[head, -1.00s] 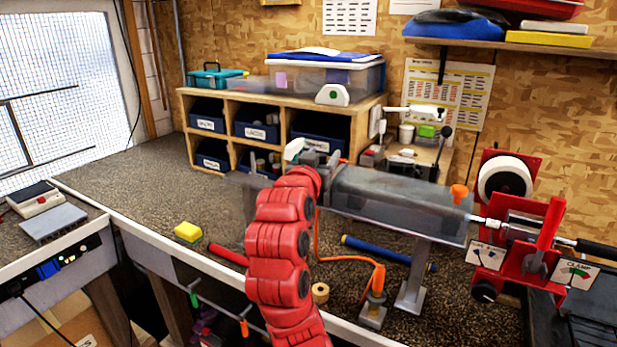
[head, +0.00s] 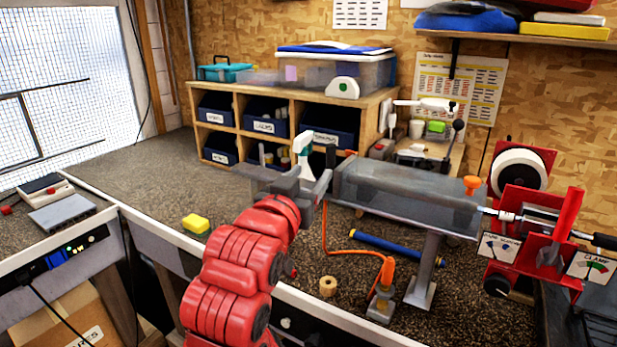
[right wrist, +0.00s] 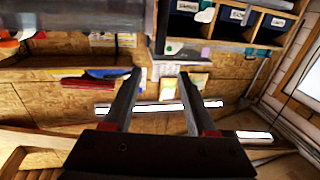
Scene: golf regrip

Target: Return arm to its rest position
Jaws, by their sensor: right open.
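My right arm, with red links, reaches up from the bottom of the head view. Its grey gripper (head: 298,183) is above the bench, left of the clear grey trough (head: 400,200). In the right wrist view the two dark fingers of the right gripper (right wrist: 160,73) stand wide apart with nothing between them. The gripper is open and empty. A spray bottle (head: 304,148) shows just behind it in the head view; I cannot tell the gap between them. My left gripper is not in view.
A red clamp vise (head: 522,215) holds a shaft at the right. A wooden cubby shelf (head: 290,95) with blue bins stands behind. A yellow sponge (head: 195,224), blue tube (head: 385,243) and tape roll (head: 327,286) lie on the bench (head: 150,180). The bench's left part is mostly clear.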

